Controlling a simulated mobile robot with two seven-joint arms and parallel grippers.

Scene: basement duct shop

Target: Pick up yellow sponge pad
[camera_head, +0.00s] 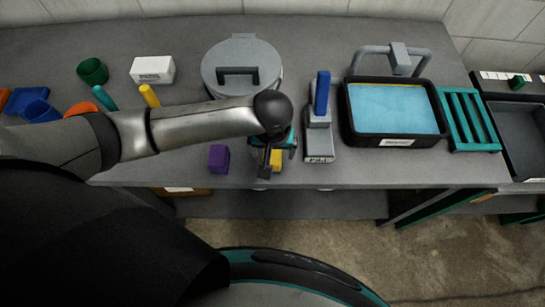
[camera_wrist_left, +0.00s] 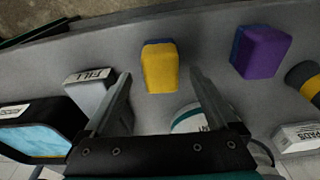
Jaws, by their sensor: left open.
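The yellow sponge pad (camera_wrist_left: 160,70) lies on the grey bench top; the left wrist view shows a blue layer along its far edge. In the head view the sponge pad (camera_head: 277,158) is partly hidden behind my left gripper (camera_head: 270,165). In the left wrist view my left gripper (camera_wrist_left: 160,76) is open, with one finger to each side of the pad's near end in the picture. Nothing is held between the fingers. I cannot tell the exact height of the fingertips above the bench. My right gripper is not in view.
A purple block (camera_head: 218,158) lies left of the pad. A grey lidded pot (camera_head: 240,65) stands behind, and a blue-handled tool (camera_head: 318,125) stands right. Farther right are a black tray with blue contents (camera_head: 352,130) and a green rack (camera_head: 468,120). The bench's front edge is close.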

